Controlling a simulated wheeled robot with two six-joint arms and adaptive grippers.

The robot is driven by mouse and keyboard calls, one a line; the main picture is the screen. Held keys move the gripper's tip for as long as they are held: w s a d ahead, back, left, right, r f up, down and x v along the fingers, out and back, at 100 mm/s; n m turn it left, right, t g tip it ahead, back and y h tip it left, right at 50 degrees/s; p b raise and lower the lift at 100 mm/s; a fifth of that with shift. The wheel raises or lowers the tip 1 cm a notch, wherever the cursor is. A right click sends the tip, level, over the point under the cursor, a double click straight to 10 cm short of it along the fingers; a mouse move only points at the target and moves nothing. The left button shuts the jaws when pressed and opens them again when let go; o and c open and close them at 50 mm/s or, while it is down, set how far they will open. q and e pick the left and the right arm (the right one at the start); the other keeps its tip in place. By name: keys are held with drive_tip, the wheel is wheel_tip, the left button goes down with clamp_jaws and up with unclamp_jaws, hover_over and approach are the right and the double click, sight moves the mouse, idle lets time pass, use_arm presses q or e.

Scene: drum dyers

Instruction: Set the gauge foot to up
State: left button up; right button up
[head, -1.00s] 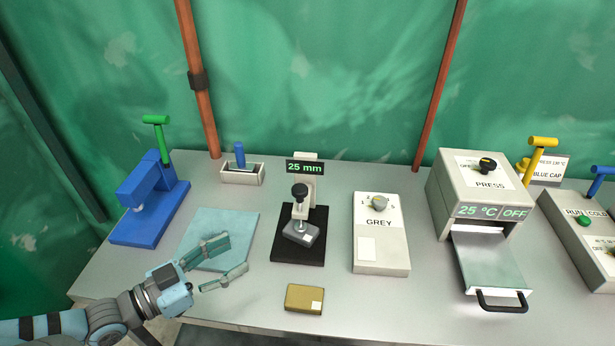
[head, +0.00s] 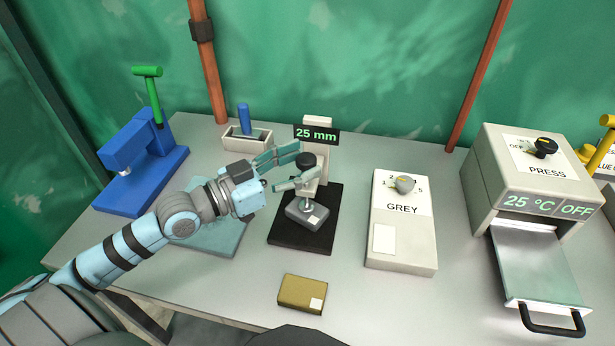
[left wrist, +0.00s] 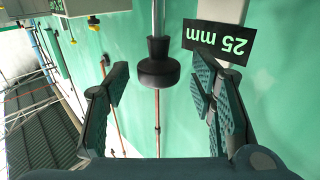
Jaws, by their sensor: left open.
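The gauge (head: 316,178) stands on a black base (head: 289,233) and its display (head: 316,135) reads 25 mm. Its grey foot (head: 307,214) is low, resting on or just above the base. A black knob (head: 305,160) tops the foot's stem. My left gripper (head: 290,169) is open at the knob, with one finger behind it and one in front. In the left wrist view the knob (left wrist: 158,65) sits between the open fingers, apart from both, and the display (left wrist: 219,42) appears upside down. My right gripper is not in view.
A GREY dial box (head: 402,220) stands right of the gauge, and a PRESS unit (head: 530,165) with an extended tray beyond it. A brown block (head: 302,293) lies in front. A blue device (head: 135,165) and a small holder (head: 236,138) stand left and behind.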

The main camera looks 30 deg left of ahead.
use_arm(q)
drive_tip(key=shift+w+d, duration=0.25)
drive_tip(key=shift+w, duration=0.35)
drive_tip(key=shift+w+d+r, duration=0.1)
drive_tip(key=shift+w+d, duration=0.05)
drive_tip(key=shift+d+r, duration=0.15)
drive_tip(key=shift+d, duration=0.05)
drive_tip(key=shift+c, duration=0.5)
clamp_jaws()
drive_tip(key=shift+r, duration=0.1)
